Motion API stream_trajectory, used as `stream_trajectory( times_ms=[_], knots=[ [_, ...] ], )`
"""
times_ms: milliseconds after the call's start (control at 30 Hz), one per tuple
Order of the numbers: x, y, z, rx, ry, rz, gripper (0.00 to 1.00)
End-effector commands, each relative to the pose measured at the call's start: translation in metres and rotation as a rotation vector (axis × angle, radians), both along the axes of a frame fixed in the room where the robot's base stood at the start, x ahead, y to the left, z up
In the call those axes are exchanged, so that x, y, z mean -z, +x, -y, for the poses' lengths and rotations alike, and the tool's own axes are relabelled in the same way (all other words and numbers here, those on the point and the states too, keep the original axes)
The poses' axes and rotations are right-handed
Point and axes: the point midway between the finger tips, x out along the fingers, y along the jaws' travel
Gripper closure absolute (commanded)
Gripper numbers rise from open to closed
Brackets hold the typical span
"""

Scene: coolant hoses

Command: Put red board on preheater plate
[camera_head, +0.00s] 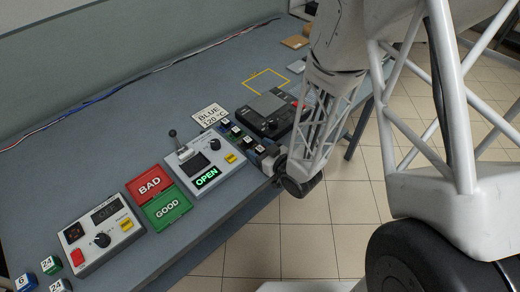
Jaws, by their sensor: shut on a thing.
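A black device (254,119) with a flat grey plate (268,104) on top stands near the bench's front edge, at the right; it looks like the preheater. My gripper (270,162) is low at the bench's front edge, just in front of this device, mostly hidden by my wrist. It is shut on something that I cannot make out. A small patch of red (294,104) shows at the device's right side, partly behind my arm; I cannot tell whether it is the red board or part of the device. No red board is clearly visible elsewhere.
A "BLUE 120°C" sign (210,115) lies behind several small labelled blocks (236,130). Left are an "OPEN" lever device (205,160), red BAD (150,184) and green GOOD (167,208) trays, and a control box (101,232). A yellow outline (265,81) marks bare bench behind.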

Motion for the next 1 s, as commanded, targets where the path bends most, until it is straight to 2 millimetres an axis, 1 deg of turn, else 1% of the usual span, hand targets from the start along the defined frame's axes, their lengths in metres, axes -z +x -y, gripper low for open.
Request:
stream_trajectory(
  times_ms=[200,233,367,400,933,1000],
  knots=[
    [0.0030,0.0000,0.0001,0.000,0.000,0.000,0.58],
    [0.0030,0.0000,0.0001,0.000,0.000,0.000,0.32],
    [0.0027,0.0000,0.0001,0.000,0.000,0.000,0.12],
    [0.0027,0.0001,0.0002,0.000,0.000,0.000,0.09],
    [0.0039,0.0007,0.0008,0.003,0.001,0.000,0.09],
    [0.0026,-0.0035,0.0056,0.004,0.000,0.001,0.09]
  ],
)
